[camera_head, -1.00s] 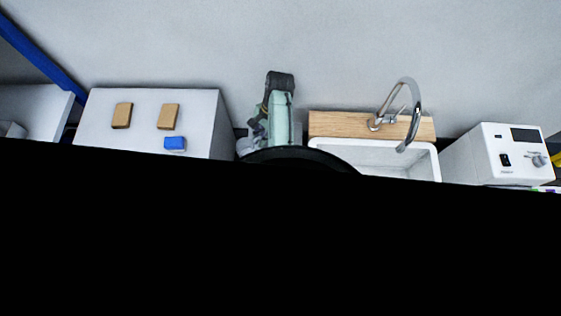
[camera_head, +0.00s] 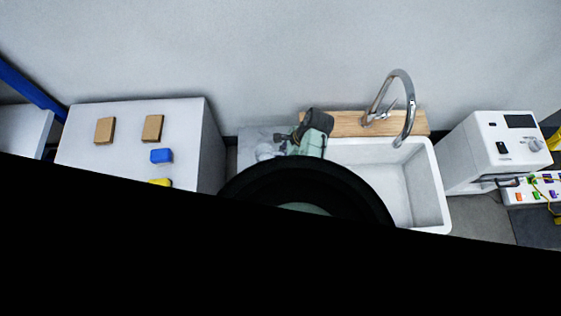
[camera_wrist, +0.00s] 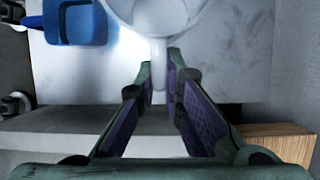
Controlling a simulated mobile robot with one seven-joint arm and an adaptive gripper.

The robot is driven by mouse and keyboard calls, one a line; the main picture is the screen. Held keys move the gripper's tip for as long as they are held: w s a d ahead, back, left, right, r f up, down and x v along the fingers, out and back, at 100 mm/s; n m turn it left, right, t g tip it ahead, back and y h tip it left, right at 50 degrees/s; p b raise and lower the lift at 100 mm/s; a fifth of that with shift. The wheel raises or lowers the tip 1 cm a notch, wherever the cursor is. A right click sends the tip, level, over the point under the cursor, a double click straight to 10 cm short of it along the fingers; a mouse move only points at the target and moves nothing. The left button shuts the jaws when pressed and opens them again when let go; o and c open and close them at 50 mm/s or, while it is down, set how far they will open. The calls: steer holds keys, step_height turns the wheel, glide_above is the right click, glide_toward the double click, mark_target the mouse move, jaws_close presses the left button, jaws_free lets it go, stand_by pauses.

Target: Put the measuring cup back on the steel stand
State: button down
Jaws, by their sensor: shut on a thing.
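In the wrist view, my gripper (camera_wrist: 160,75) is shut on the handle of a white measuring cup (camera_wrist: 165,12). Only the lower part of the cup shows at the top edge; the rest is cut off. A pale grey, mottled surface (camera_wrist: 235,75), probably the steel stand, lies beneath the cup. I cannot tell whether the cup touches it. In the head view, a grey top (camera_head: 250,139) between the white cabinet and the sink is probably the same stand. My arm and a black area hide much of it.
A blue object (camera_wrist: 75,25) is left of the cup. A white sink (camera_head: 436,190) with a tap (camera_head: 404,100) and wooden board (camera_head: 345,124) stands right of my arm. A white cabinet (camera_head: 85,130) at left bears two tan blocks and a blue block (camera_head: 161,156). A white machine (camera_head: 500,150) is at far right.

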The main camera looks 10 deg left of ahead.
steer(key=shift+f, duration=2.4)
steer(key=shift+f, duration=0.1)
steer(key=c, duration=1.7)
jaws_free()
steer(key=v, duration=1.2)
steer(key=shift+w, duration=0.1)
